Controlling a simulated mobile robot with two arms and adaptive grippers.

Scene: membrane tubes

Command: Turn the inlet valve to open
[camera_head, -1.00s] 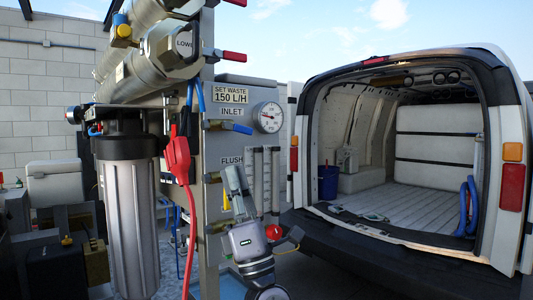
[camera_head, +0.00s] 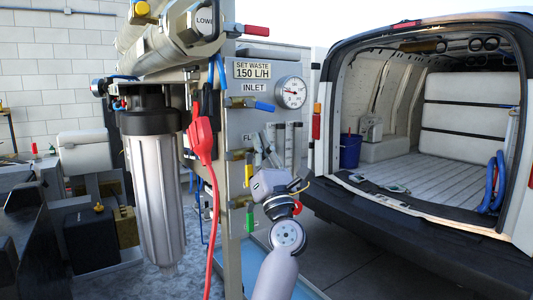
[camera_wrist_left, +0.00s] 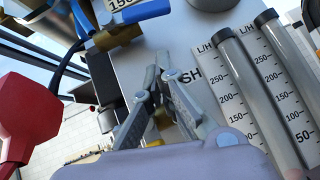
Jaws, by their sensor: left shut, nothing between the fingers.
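The inlet valve has a blue lever (camera_head: 264,106) and a brass body (camera_head: 240,102), just under the INLET label (camera_head: 254,87). The lever lies nearly level and points right. My left gripper (camera_head: 269,134) points up in front of the panel, below the lever and partly over the FLUSH label. In the left wrist view, the fingertips (camera_wrist_left: 157,75) are together, with nothing between them. There the blue lever (camera_wrist_left: 145,11) and brass body (camera_wrist_left: 118,37) lie above and left of the tips, apart from them. My right gripper is not in view.
A yellow lever (camera_head: 249,166) hangs below, left of my gripper. A pressure gauge (camera_head: 291,92) and flow tubes (camera_head: 297,145) sit to the right. A red plug with cable (camera_head: 203,138) hangs left, beside the filter housing (camera_head: 155,190). An open van (camera_head: 430,190) stands right.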

